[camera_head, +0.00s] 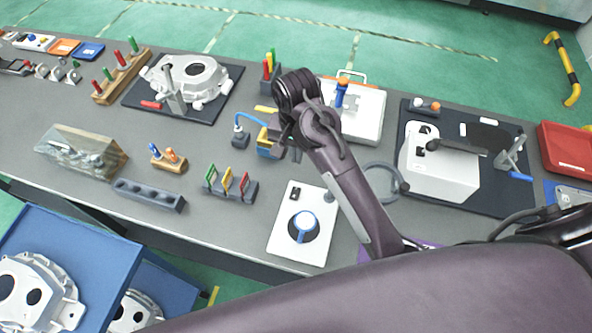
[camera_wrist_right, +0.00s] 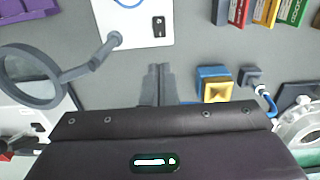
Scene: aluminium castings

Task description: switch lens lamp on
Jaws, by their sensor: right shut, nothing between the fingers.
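The lens lamp (camera_head: 386,166) shows as a grey ring at the middle right of the bench, partly behind my arm. In the right wrist view the ring (camera_wrist_right: 62,77) is at the left, on a short arm reaching the corner of a white panel (camera_wrist_right: 108,14). The panel (camera_head: 283,244) carries a small black switch (camera_head: 295,196), also seen in the wrist view (camera_wrist_right: 159,27), and a round blue-and-white dial (camera_head: 304,226). My right gripper (camera_head: 297,152) is shut and empty beyond the panel. In the wrist view its fingers (camera_wrist_right: 158,84) are together, short of the switch. My left gripper is not in view.
A blue-and-yellow block (camera_wrist_right: 215,85) is close beside my right fingers. Coloured tags in a rack (camera_head: 237,189) stand left of the panel. A white machine (camera_head: 445,175) stands on a dark mat at the right. Grey bench shows between fingers and panel.

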